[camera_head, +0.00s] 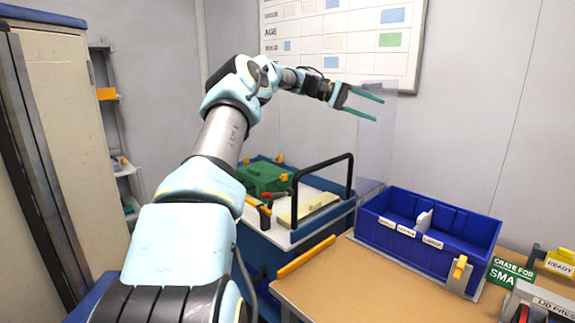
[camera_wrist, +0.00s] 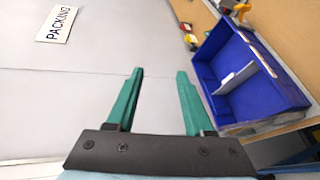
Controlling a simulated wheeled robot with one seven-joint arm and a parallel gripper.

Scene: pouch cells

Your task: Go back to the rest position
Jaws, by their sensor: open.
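My gripper (camera_head: 368,105) is raised high in the head view, in front of the wall and well above the bench and cart. Its two green fingers are apart with nothing between them. In the wrist view my gripper (camera_wrist: 160,82) also shows open and empty, with the grey wall behind it. The arm stretches up from the lower left of the head view and bends to the right at the top.
A blue divided bin (camera_head: 430,237) stands on the wooden bench (camera_head: 365,285); it also shows in the wrist view (camera_wrist: 215,58). A blue cart with a black handle (camera_head: 323,165) carries a green box (camera_head: 264,178). A whiteboard (camera_head: 340,50) hangs behind. A tall cabinet (camera_head: 70,130) stands left.

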